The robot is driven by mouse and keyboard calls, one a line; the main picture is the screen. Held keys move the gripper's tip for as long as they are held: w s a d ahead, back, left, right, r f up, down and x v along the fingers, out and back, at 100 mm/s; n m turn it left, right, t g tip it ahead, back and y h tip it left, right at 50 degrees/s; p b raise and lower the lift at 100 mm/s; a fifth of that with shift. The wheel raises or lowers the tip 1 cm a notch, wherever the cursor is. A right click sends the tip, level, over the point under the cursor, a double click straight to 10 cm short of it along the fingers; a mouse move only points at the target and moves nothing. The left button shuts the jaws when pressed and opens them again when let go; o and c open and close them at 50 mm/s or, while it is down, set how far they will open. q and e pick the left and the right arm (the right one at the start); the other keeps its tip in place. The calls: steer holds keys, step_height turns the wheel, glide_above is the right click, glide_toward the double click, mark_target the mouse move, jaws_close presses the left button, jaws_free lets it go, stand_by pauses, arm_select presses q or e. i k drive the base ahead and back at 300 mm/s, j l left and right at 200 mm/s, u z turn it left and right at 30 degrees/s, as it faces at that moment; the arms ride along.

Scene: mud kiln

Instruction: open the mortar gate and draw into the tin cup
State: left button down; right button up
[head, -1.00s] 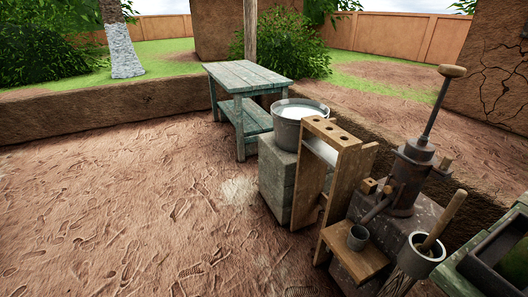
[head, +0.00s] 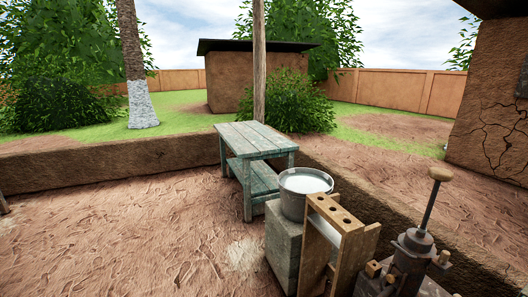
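A dark metal mortar device (head: 411,246) with a tall rod and wooden knob (head: 440,174) stands at the lower right, cut off by the bottom edge. A small wooden block-like part (head: 373,268) shows at its left side; whether this is the gate, and whether it is open, I cannot tell. The tin cup is not in view now. Neither of my grippers is in view.
A wooden rack with holes (head: 342,222) stands left of the device. Behind it, a metal bucket of whitish liquid (head: 305,183) sits on a block (head: 283,244). A green table (head: 256,138) stands farther back. Open dirt floor (head: 120,235) lies left.

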mark_target(395, 277)
steer(key=z, duration=1.05)
steer(key=j+u, duration=0.1)
steer(key=j, duration=0.35)
steer(key=i+j+u, duration=0.15)
steer(key=j, duration=0.3)
steer(key=j+u, duration=0.1)
steer(key=j, duration=0.35)
